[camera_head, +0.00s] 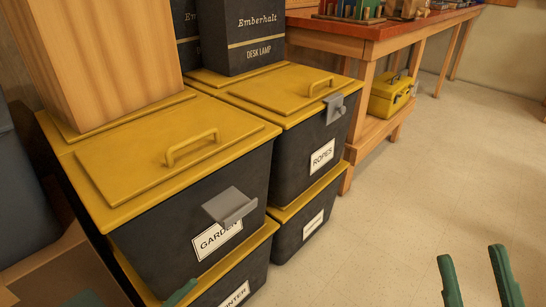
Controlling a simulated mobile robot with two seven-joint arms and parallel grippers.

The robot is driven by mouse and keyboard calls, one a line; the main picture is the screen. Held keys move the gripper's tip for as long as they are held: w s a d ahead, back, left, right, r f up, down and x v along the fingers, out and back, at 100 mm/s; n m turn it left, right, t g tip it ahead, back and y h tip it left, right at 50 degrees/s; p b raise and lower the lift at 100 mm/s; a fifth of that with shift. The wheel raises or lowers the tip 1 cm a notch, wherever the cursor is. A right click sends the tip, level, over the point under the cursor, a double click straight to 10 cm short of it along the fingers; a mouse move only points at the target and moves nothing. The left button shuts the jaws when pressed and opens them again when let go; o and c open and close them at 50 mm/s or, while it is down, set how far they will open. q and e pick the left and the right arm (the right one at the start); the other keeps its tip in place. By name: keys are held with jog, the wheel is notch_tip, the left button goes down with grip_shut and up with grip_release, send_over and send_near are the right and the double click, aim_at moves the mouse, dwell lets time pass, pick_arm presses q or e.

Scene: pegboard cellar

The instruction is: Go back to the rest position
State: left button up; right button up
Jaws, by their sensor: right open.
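My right gripper (472,256) shows at the lower right as two green fingers standing apart. It is open, with only bare floor seen between and behind the fingers. Two small teal-green pieces show at the bottom left edge, one in front of the lower bins (181,293) and one by the cardboard box. They look like the tips of my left gripper (132,296), but most of it is cut off by the frame, so its state is unclear. Nothing is seen held in either gripper.
Black bins with yellow lids, labelled GARDEN (150,215) and ROPES (318,130), are stacked at left. A wooden box (110,60) and a black DESK LAMP box (240,35) stand on them. A red-topped bench (390,38) and yellow toolbox (392,97) are behind. Floor (420,190) at right is clear.

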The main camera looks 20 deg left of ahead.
pick_arm(q)
jog(key=w+d+r+m+g+h, duration=0.1)
jog(key=d+r+m+g, duration=0.15)
jog(key=d+r, duration=0.6)
jog(key=d+r+m+g+h, duration=0.15)
jog(key=d+r+m, duration=0.35)
jog(key=r, duration=0.7)
jog(key=w+a+r+n+t+y+p, duration=0.2)
jog(key=w+r+n+t+y+p, duration=0.3)
jog(key=w+n+y+p, duration=0.55)
pick_arm(e)
jog(key=w+d+f+m+g+h+p, duration=0.4)
jog(key=w+m+h+p, duration=0.35)
jog(key=h+p, duration=0.4)
pick_arm(q)
jog(key=s+a+f+n+g+y+p, duration=0.4)
jog(key=s+f+n+g+y+p, duration=0.3)
jog(key=p, duration=0.8)
jog(key=s+f+g, duration=0.2)
jog(key=s+g, duration=0.2)
jog(key=shift+f, duration=0.4)
pick_arm(e)
jog(key=s+d+f+m+g+h, duration=0.1)
jog(key=s+f+m+g, duration=0.1)
jog(key=s+f+g, duration=0.3)
jog(key=s+g, duration=0.3)
jog(key=s, duration=0.2)
jog(key=shift+f+m, duration=0.3)
jog(key=shift+m, duration=0.05)
